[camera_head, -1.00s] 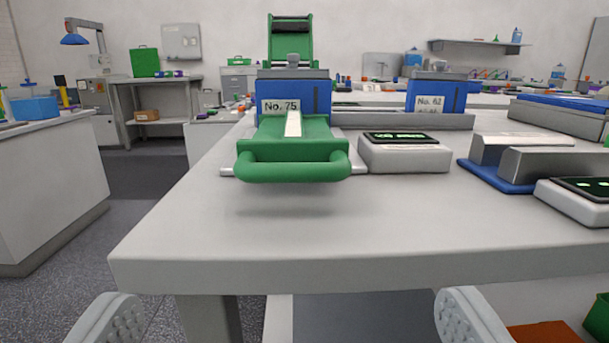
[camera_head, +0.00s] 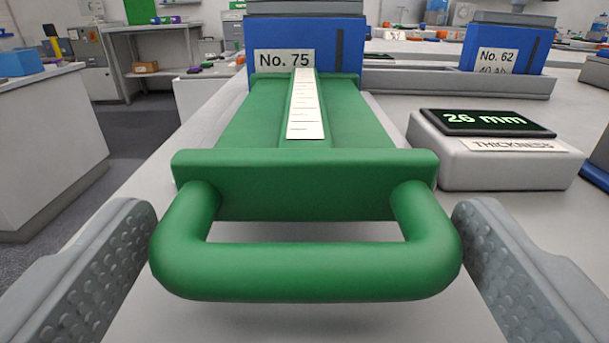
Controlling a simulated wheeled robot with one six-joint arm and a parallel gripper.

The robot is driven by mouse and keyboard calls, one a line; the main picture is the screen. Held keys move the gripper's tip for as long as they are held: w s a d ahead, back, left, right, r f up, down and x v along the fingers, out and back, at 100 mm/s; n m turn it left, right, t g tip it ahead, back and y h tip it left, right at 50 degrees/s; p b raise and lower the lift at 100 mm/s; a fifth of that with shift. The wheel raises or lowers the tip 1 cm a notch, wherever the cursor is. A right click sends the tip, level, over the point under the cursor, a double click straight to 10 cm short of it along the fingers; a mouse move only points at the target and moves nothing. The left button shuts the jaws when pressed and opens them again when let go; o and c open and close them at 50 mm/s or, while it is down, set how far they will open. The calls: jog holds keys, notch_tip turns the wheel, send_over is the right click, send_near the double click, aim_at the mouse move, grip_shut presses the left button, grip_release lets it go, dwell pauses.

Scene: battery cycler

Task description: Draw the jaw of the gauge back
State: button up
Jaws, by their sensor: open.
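The gauge's green sliding jaw (camera_head: 240,115) lies on the bench, with a white graduated scale (camera_head: 307,110) along its top. Its green looped handle (camera_head: 305,272) faces me. Behind the jaw stands a blue cell marked No. 75 (camera_head: 305,45); the jaw's far end appears close against it, though contact is hard to tell. My gripper (camera_head: 305,240) is open, one grey padded finger on each side of the handle. Both fingers are apart from the handle, and nothing is between them but it. A white readout box (camera_head: 490,160) labelled THICKNESS shows 26 mm to the right.
A second blue cell marked No. 62 (camera_head: 497,50) stands at the back right behind a grey rail (camera_head: 455,82). A blue edge of another fixture (camera_head: 596,175) shows at the far right. The bench between the jaw and the readout is clear.

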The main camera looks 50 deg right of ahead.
jog(key=shift+w+d, duration=0.25)
jog(key=shift+d, duration=0.05)
jog(key=c, duration=1.1)
jog(key=shift+o, duration=0.2)
jog(key=shift+v, duration=2)
jog(key=shift+d, duration=0.1)
jog(key=shift+f, duration=0.1)
jog(key=o, duration=1)
jog(key=shift+o, duration=0.3)
jog(key=shift+s, duration=0.1)
jog(key=shift+a, duration=0.2)
